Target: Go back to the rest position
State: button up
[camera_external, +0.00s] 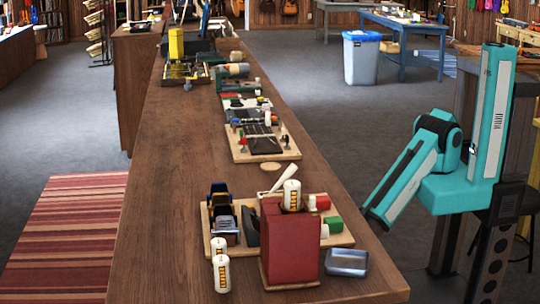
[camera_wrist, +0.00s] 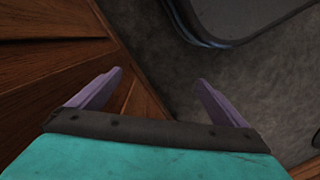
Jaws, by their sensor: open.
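My arm shows at the right in the external view, its teal and white links beside the long wooden counter (camera_external: 165,210). The forearm slopes down toward the counter's right edge, and my gripper is hidden or too small to make out there. In the wrist view my gripper (camera_wrist: 158,88) shows two purple fingers spread wide apart with nothing between them. Below them are the counter's wooden side (camera_wrist: 50,70) and the grey floor (camera_wrist: 180,80).
Near my arm, the counter holds a red box (camera_external: 290,245), a metal tin (camera_external: 347,262), white striped cylinders (camera_external: 221,272) and a wooden tray (camera_external: 340,238). Open floor (camera_external: 330,120) lies right of the counter.

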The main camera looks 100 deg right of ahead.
jog(key=s+d+r+m+g+p, duration=0.2)
jog(key=s+d+m, duration=0.3)
jog(key=d, duration=0.3)
jog(key=s+d+r+m+g+p, duration=0.2)
jog(key=s+d+r+m, duration=0.1)
jog(key=s+d+m, duration=0.2)
jog(key=d, duration=0.2)
jog(key=shift+s+d+r+g, duration=0.3)
jog(key=shift+d+r+g, duration=0.05)
jog(key=shift+d+g, duration=0.05)
dwell(0.4)
